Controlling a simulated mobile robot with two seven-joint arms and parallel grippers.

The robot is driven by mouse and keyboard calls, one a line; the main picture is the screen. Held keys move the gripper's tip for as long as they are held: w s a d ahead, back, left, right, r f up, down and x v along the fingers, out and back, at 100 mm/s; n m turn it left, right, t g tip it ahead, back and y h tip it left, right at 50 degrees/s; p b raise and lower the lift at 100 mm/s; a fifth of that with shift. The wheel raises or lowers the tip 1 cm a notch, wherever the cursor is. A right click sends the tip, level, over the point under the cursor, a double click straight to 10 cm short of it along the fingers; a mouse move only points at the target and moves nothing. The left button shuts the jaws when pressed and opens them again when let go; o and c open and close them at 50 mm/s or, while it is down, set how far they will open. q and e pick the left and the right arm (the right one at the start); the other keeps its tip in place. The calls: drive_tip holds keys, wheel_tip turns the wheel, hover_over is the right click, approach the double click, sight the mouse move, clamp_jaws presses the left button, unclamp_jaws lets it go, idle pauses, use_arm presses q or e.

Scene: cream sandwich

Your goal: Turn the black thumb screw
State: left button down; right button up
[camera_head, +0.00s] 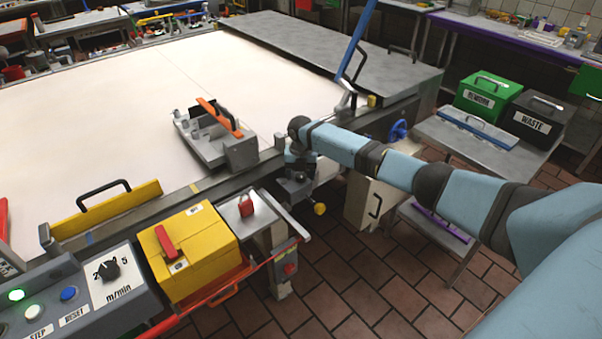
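My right arm comes in from the right. Its wrist is bent down at the table's front rail, with the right gripper (299,172) below it over a dark bracket (297,190). The fingers are small and dark here, and I cannot tell whether they are open or shut, or touching anything. A black thumb screw cannot be made out clearly; the spot under the gripper is mostly hidden by it. A yellow knob (320,208) sticks out below the bracket. My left gripper is not in view.
A grey fixture with an orange bar (218,125) stands on the white table (110,100) left of my wrist. A yellow box (190,245) and a control panel with a black dial (108,270) are at the front left. A blue lever (355,45) rises behind my arm. Green (488,92) and dark (536,117) bins stand at right.

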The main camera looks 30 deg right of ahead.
sight(301, 175)
wheel_tip(301, 175, up, 14)
drive_tip(key=shift+b, duration=0.3)
idle(0.3)
drive_tip(key=shift+f, duration=0.15)
idle(0.3)
